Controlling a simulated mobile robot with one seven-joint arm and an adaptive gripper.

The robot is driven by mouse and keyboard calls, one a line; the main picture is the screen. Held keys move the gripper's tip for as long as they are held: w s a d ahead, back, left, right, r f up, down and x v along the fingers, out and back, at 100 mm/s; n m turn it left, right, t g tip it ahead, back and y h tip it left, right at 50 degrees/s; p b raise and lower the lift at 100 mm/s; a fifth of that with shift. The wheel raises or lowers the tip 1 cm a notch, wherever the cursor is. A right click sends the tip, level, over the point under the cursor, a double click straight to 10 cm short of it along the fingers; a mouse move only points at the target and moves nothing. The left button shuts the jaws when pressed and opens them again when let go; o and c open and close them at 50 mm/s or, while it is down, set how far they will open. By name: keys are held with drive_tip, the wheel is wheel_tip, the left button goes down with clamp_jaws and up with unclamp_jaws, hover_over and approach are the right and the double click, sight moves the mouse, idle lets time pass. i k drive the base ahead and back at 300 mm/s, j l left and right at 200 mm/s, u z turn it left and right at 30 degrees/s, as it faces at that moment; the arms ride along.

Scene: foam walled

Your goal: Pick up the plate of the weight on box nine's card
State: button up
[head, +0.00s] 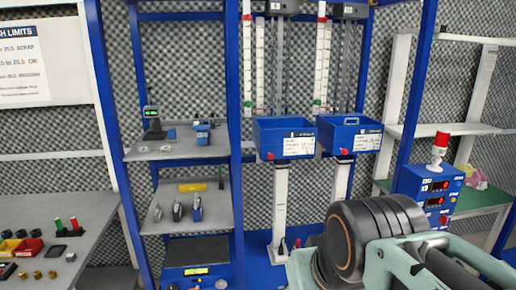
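Two blue boxes hang side by side in the blue frame, a left box (265,137) and a right box (332,134). Each has a white card on its front, the left card (299,144) and the right card (367,142). The handwriting and the small number tags are too small to read, so I cannot tell which is box nine. Several small brass pieces (37,274) lie on the left bench; I cannot tell whether they are weight plates. My arm fills the lower right, and no gripper fingers show.
A grey bench (80,215) at left holds red and yellow bins (28,247). Grey shelves (180,150) stand at centre left with small instruments.

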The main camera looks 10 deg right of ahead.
sight(157, 212)
drive_tip(key=i+j+z, duration=0.1)
drive_tip(key=j, duration=0.45)
drive_tip(key=i+j+z, duration=0.1)
drive_tip(key=i+j, duration=0.15)
drive_tip(key=j, duration=0.35)
drive_tip(key=i+j+z, duration=0.1)
drive_tip(key=j, duration=0.5)
drive_tip(key=i+j+z, duration=0.1)
drive_tip(key=j, duration=0.5)
drive_tip(key=i+j+z, duration=0.1)
drive_tip(key=j, duration=0.5)
drive_tip(key=i+j, duration=0.45)
drive_tip(key=i, duration=0.1)
